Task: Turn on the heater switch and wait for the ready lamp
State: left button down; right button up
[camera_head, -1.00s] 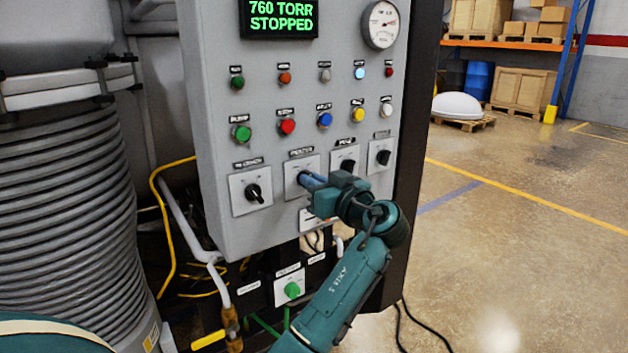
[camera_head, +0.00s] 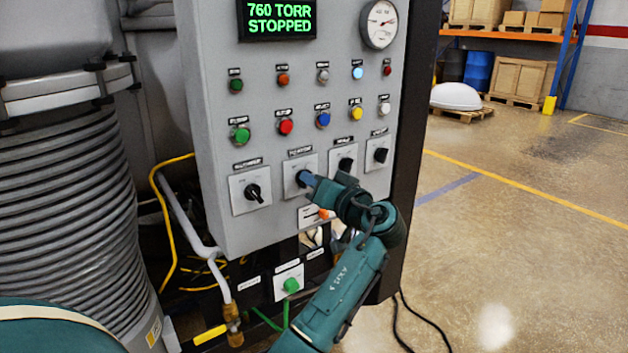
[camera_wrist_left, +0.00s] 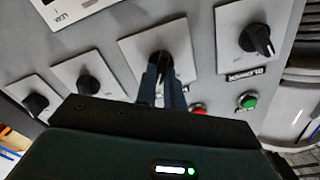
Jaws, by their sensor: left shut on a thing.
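A grey control panel (camera_head: 225,130) fills the middle of the head view, with a row of black rotary switches on pale plates. My left gripper (camera_head: 305,179) is shut on the knob of the second switch from the left; the switch's plate (camera_head: 292,166) shows around it. In the left wrist view my left gripper's fingers (camera_wrist_left: 160,85) straddle this black knob (camera_wrist_left: 161,62). The switch labels are too blurred to read. Small lamps sit in the upper row, including a pale blue one (camera_head: 358,73) that looks bright. I cannot tell which is the ready lamp. My right gripper is out of view.
The display (camera_head: 277,16) reads 760 TORR STOPPED, beside a round gauge (camera_head: 381,24). Neighbouring knobs (camera_head: 253,192) and push buttons (camera_head: 286,127) sit close to the gripper. A yellow cable (camera_head: 165,215) and pipe run at left. The floor at right is open.

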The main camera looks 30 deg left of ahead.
pick_arm(q)
jog(key=c, duration=1.5)
grip_release()
jog(key=shift+d, duration=0.1)
jog(key=b+v, duration=0.2)
jog(key=v, duration=1.1)
jog(key=shift+s+f, duration=0.1)
